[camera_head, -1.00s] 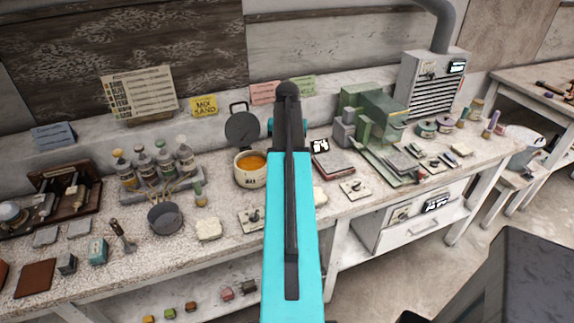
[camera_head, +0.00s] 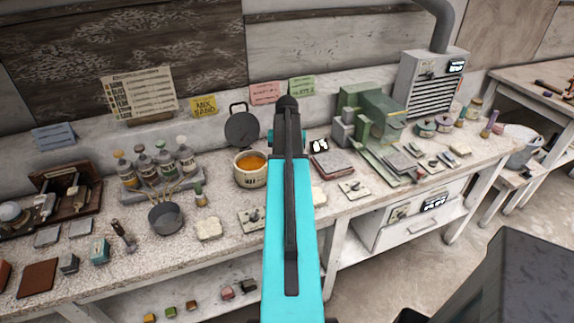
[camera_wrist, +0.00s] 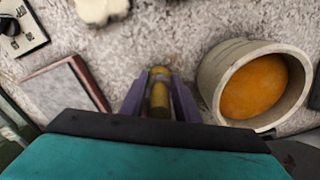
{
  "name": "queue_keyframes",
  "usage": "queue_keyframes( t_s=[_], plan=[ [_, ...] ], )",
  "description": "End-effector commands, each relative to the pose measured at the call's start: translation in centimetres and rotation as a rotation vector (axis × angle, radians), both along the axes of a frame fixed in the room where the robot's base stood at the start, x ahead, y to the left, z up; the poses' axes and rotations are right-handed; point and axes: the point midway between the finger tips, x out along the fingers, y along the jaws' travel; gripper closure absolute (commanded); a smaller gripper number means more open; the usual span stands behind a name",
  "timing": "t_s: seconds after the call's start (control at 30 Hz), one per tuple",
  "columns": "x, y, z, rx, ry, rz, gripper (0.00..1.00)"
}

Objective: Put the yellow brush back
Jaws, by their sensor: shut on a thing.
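In the wrist view my gripper (camera_wrist: 160,84) has its two purple fingers closed on a yellow cylindrical piece, which I take to be the yellow brush (camera_wrist: 159,98). Its lower part and any bristles cannot be made out. The gripper is above the speckled worktop, between a pot of orange stuff (camera_wrist: 254,85) on the right and a red-edged flat block (camera_wrist: 66,90) on the left. In the head view my own arm hides the gripper and the brush.
The same pot (camera_head: 250,170) stands on the worktop (camera_head: 225,250) just left of my arm. Several bottles (camera_head: 155,168) and a dark bowl (camera_head: 166,217) stand farther left. A green machine (camera_head: 375,120) and a grey vented box (camera_head: 430,85) stand to the right.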

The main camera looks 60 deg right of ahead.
Motion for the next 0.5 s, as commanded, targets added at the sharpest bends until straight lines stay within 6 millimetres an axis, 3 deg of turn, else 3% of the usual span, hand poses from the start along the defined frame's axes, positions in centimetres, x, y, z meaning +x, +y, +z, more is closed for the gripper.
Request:
queue_keyframes(
  t_s=[0.43,0.47,0.5],
  plan=[
    [0.06,0.03,-0.41,0.000,0.000,0.001,0.94],
    [0.06,0.03,-0.40,0.000,0.000,0.001,0.68],
    [0.07,0.04,-0.37,0.000,0.000,0.001,0.61]
  ],
)
